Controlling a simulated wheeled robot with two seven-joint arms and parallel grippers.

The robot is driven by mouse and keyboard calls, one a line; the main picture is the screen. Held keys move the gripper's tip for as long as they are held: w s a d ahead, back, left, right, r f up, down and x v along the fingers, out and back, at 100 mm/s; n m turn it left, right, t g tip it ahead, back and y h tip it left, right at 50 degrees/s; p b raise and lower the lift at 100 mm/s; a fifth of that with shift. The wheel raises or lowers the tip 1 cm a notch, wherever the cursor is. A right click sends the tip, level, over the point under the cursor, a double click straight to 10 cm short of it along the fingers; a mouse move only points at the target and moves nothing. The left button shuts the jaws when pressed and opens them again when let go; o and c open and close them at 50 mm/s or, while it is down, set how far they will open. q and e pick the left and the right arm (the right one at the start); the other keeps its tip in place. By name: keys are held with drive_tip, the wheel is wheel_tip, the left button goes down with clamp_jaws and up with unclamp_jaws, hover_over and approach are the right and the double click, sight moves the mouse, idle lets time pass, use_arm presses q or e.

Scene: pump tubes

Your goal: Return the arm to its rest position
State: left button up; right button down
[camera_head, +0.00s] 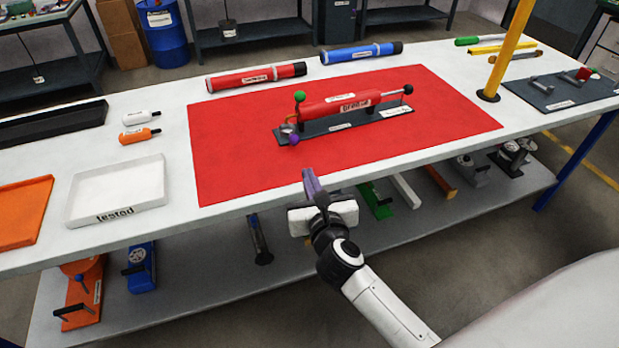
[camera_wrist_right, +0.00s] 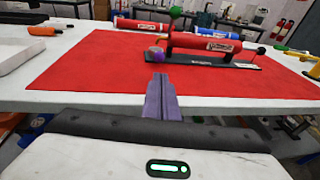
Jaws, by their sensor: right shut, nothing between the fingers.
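My right gripper (camera_head: 311,183) is in front of the table's near edge, close to the front of the red mat (camera_head: 235,150). In the right wrist view its purple fingers (camera_wrist_right: 160,97) are together with nothing between them. The red pump tube (camera_head: 340,105) lies on a dark base plate (camera_head: 318,130) on the mat, beyond the gripper and apart from it. It has a green ball at its left end and a purple part below that. The tube also shows in the right wrist view (camera_wrist_right: 205,43). My left gripper is not in view.
A red tube (camera_head: 256,77) and a blue tube (camera_head: 361,53) lie behind the mat. A yellow post (camera_head: 508,50) rises at the right. A lower shelf (camera_head: 205,270) holds several tools.

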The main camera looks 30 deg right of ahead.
idle(0.4)
drive_tip(key=s+a+f+n+y, duration=0.35)
drive_tip(key=s+a+n, duration=0.2)
drive_tip(key=n, duration=0.75)
drive_tip(key=s+a+f+n+y, duration=0.35)
drive_tip(key=s+n, duration=0.25)
drive_tip(key=n, duration=0.7)
drive_tip(key=s+d+f+n+g, duration=0.1)
drive_tip(key=s+f+n+g, duration=0.6)
drive_tip(key=s+f+n, duration=0.6)
drive_tip(key=shift+s+d+f+n+h, duration=0.2)
drive_tip(key=shift+s+d+n+h, duration=0.2)
drive_tip(key=shift+s+n, duration=0.55)
